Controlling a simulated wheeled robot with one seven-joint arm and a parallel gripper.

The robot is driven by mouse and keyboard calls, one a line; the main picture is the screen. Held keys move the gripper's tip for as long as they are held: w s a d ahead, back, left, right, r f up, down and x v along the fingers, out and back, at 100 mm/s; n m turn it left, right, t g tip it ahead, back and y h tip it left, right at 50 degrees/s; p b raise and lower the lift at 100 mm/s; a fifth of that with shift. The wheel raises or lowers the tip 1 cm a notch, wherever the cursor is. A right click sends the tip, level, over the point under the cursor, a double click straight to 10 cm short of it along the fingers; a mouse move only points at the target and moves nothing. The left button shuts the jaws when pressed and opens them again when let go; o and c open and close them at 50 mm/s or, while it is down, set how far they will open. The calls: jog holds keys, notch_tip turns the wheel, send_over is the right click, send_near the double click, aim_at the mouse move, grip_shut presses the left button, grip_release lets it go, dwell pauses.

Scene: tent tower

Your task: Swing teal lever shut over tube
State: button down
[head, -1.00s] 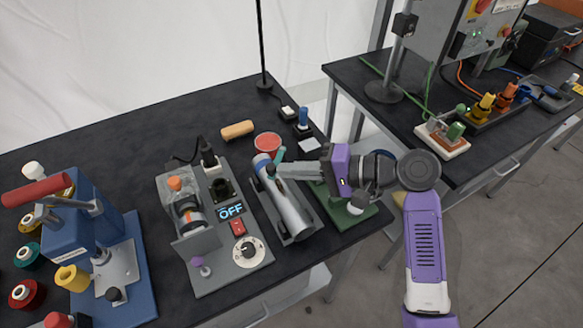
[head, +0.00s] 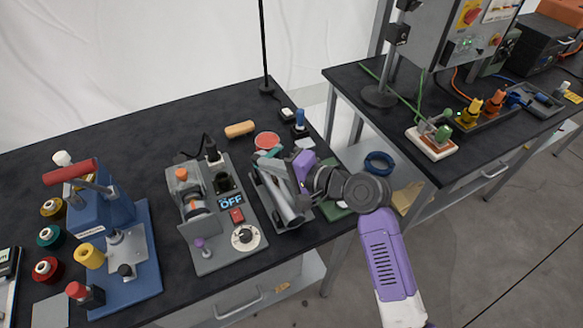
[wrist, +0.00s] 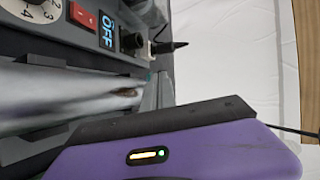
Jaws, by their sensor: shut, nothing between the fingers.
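The silver tube (head: 289,210) lies in a grey cradle on the black bench, right of the OFF unit. It also shows in the wrist view (wrist: 60,95). A small teal part of the lever (head: 268,154) shows at the tube's far end, beside my fingers. My purple gripper (head: 272,166) is shut and empty, low over the far part of the tube. My gripper hides much of the lever, so I cannot tell its angle or whether the fingers touch it.
The grey unit with the OFF display (head: 231,200) stands close left of the cradle. A blue press (head: 112,235) stands farther left. A red dish (head: 267,140) and a tan block (head: 240,129) lie behind. A green base (head: 335,211) is at the right, partly hidden by my arm.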

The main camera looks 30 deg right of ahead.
jog(key=shift+w+a+p, duration=0.35)
jog(key=shift+w+a, duration=0.5)
jog(key=shift+a, duration=0.05)
jog(key=shift+w+a, duration=0.25)
jog(key=shift+w, duration=0.2)
